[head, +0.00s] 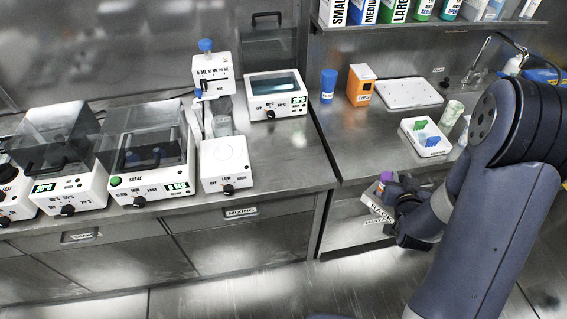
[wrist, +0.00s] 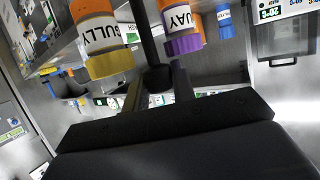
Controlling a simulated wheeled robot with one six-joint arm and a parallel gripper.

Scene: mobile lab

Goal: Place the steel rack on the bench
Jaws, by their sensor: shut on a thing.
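The steel rack (head: 374,206) hangs in front of the steel bench (head: 345,160), below its top edge in the head view, and carries capped tubes. My gripper (head: 398,232) is shut on the rack, at its right side in the head view. In the wrist view, my gripper (wrist: 157,84) grips a dark upright part of the rack (wrist: 148,35). A tube with a yellow cap (wrist: 116,62) is left of that part and a tube with a purple cap (wrist: 183,44) right of it. My forearm hides part of the bench's right side.
A white tray with coloured items (head: 426,138), a white mat (head: 408,93), an orange box (head: 361,85) and a blue bottle (head: 328,87) stand on the right bench section. Its front left part is bare. Lab machines (head: 150,155) fill the left bench. A shelf (head: 420,25) hangs above.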

